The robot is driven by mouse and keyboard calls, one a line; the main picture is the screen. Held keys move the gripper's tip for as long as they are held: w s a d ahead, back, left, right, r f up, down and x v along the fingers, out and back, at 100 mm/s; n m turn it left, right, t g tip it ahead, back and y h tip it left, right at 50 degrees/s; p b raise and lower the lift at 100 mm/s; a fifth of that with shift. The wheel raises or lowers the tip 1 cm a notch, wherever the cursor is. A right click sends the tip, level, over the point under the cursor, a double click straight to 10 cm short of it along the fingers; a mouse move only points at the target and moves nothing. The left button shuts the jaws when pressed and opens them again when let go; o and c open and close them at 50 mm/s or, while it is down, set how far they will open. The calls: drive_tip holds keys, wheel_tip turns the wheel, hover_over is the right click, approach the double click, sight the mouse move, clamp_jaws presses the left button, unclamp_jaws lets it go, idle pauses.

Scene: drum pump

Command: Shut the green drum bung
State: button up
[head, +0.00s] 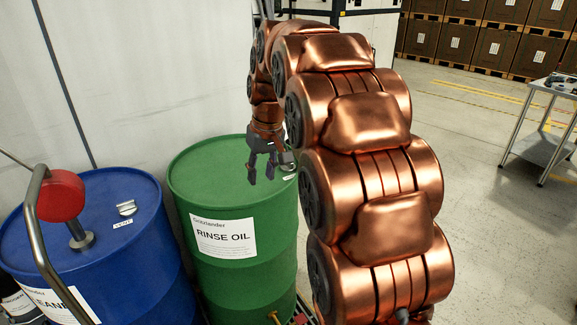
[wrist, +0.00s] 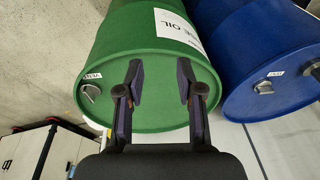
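The green drum (head: 222,201), labelled RINSE OIL, stands upright in the middle of the head view. It also fills much of the wrist view (wrist: 123,35). Its silver bung (wrist: 92,92) sits near the drum top's edge, beside a small white label, left of my fingers in the wrist view. In the head view the bung (head: 287,158) shows just right of my gripper, partly hidden by the arm. My gripper (head: 262,175) is over the drum top with fingers apart and nothing between them; it also shows in the wrist view (wrist: 160,72). I cannot tell how far the bung is turned.
A blue drum (head: 150,250) stands left of the green one, with a silver vent cap (head: 126,207) and a pump with a red part (head: 60,196). A pale wall (head: 140,70) is behind. A metal table (head: 540,145) and stacked boxes (head: 490,45) are right; floor there is free.

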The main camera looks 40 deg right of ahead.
drive_tip(key=w+d+f+t+b, duration=0.1)
drive_tip(key=w+d+f+b, duration=0.1)
drive_tip(key=w+d, duration=0.6)
drive_tip(key=w+d+f+t+b, duration=0.25)
drive_tip(key=w+d, duration=0.25)
drive_tip(key=d, duration=0.6)
drive_tip(key=shift+g+h, duration=0.4)
drive_tip(key=shift+g, duration=0.05)
drive_tip(key=shift+p+x, duration=0.5)
drive_tip(key=shift+x, duration=3.1)
drive_tip(key=shift+w, duration=0.1)
drive_tip(key=shift+c, duration=0.2)
clamp_jaws()
